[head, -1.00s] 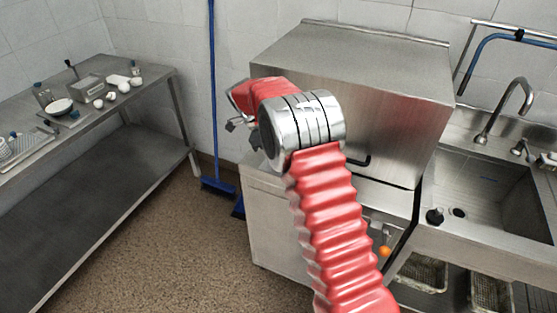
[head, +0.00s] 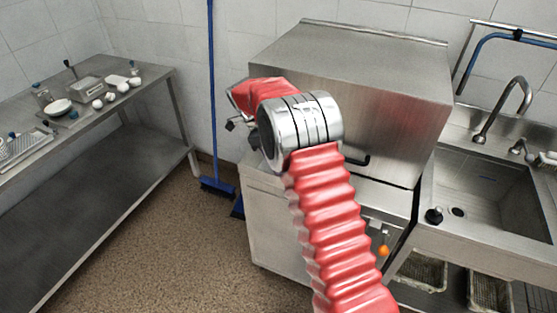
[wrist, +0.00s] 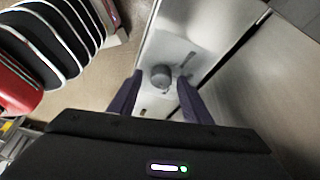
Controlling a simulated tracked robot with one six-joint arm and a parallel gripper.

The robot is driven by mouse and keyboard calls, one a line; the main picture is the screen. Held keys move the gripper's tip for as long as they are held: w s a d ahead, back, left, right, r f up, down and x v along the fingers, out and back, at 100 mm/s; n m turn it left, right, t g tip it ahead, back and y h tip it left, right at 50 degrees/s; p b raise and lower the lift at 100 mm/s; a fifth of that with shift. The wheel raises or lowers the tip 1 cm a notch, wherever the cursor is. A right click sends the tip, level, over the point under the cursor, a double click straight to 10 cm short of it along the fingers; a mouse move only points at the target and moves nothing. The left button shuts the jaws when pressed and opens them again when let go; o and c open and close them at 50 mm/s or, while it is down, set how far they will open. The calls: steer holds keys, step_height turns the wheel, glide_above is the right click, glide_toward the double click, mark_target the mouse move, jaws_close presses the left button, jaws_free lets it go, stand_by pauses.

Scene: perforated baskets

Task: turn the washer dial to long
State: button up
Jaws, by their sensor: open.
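The washer (head: 275,225) is a stainless steel cabinet with a large hood (head: 345,75) in the middle of the head view. In the wrist view a round grey dial (wrist: 161,77) sits on a pale metal panel (wrist: 165,45). Small dark marks lie around it, too small to read. My gripper (wrist: 158,88) is open, its two dark fingers on either side of the dial in the picture. I cannot tell how far the fingertips are from it. In the head view my red arm covers part of the washer front, and the dial is hidden.
A steel sink (head: 490,190) with a tap (head: 505,105) adjoins the washer at right, with perforated baskets (head: 420,270) below. A small orange object (head: 384,250) is by the washer's lower front. A steel table (head: 90,125) with dishes stands left; a blue broom (head: 217,187) leans behind.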

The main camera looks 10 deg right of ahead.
steer(key=shift+a+r, duration=0.1)
steer(key=v, duration=1.3)
steer(key=shift+r, duration=0.2)
